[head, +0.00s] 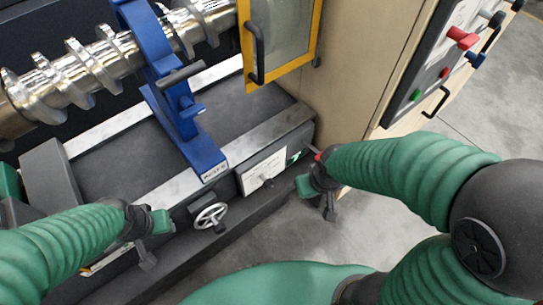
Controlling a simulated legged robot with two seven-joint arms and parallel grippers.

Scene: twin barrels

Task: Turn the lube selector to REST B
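A white panel with a small dark knob or lever (266,181) is set in the front face of the machine bed. It looks like the lube selector, but its lettering is too small to read and I cannot tell which position it points to. My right gripper (318,196) is just right of this panel, apart from the knob. My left gripper (155,240) is at the front of the bed, left of the handwheel and well away from the panel. The finger gaps of both grippers are unclear at this angle. I see nothing held in either.
A spoked handwheel (210,216) sticks out left of the panel. A blue steady stand (171,95) holds a shiny screw shaft (75,72) above the bed. A yellow-framed door (318,30) and a control panel with red and green buttons (430,80) are at right. Grey floor is open in front.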

